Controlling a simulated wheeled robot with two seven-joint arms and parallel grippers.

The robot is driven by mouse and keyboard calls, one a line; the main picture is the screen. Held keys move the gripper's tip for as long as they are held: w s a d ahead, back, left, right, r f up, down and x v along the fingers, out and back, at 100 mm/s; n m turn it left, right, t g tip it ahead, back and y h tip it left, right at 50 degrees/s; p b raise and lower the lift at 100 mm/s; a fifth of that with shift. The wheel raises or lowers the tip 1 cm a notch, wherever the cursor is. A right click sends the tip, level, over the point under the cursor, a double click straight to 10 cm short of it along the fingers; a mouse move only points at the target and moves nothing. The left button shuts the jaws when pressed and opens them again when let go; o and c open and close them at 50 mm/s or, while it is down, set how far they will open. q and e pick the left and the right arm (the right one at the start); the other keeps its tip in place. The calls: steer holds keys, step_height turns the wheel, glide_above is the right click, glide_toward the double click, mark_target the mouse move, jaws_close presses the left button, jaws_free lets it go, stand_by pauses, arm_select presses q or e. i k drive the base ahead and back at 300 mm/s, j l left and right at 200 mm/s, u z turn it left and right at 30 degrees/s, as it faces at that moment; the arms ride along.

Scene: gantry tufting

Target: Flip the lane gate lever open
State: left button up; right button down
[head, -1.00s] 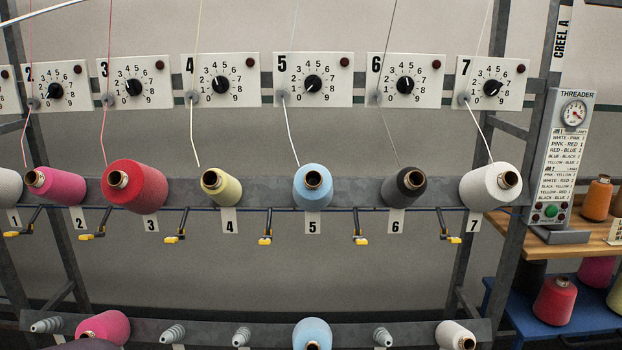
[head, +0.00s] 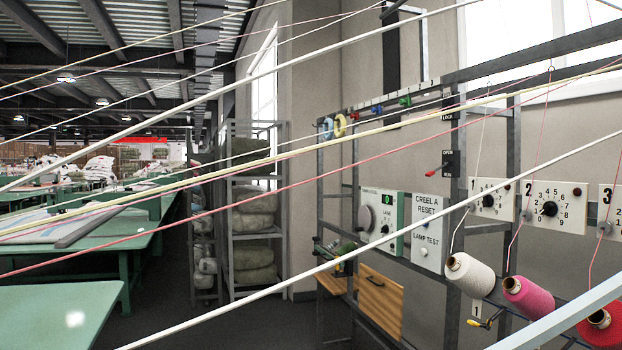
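A lever with a red tip (head: 432,173) sticks out to the left from a dark upright plate (head: 451,162) on the creel frame, right of centre in the head view. The plate is marked OPEN just above the lever. A LOCK label (head: 447,117) is higher on the same upright. The lever is small here, and I cannot tell its exact setting. Neither of my grippers is in view.
Several yarns cross the view close to the camera. Cones, including a white one (head: 470,275), are at lower right. A green table (head: 60,315) is at left.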

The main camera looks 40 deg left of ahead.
mark_target(430, 174)
steer(key=u, duration=0.9)
steer(key=i+u, duration=0.1)
steer(key=i, duration=0.35)
steer(key=i+l+u, duration=0.15)
steer(key=i, duration=0.3)
steer(key=i+l+u, duration=0.1)
steer(key=i, duration=0.4)
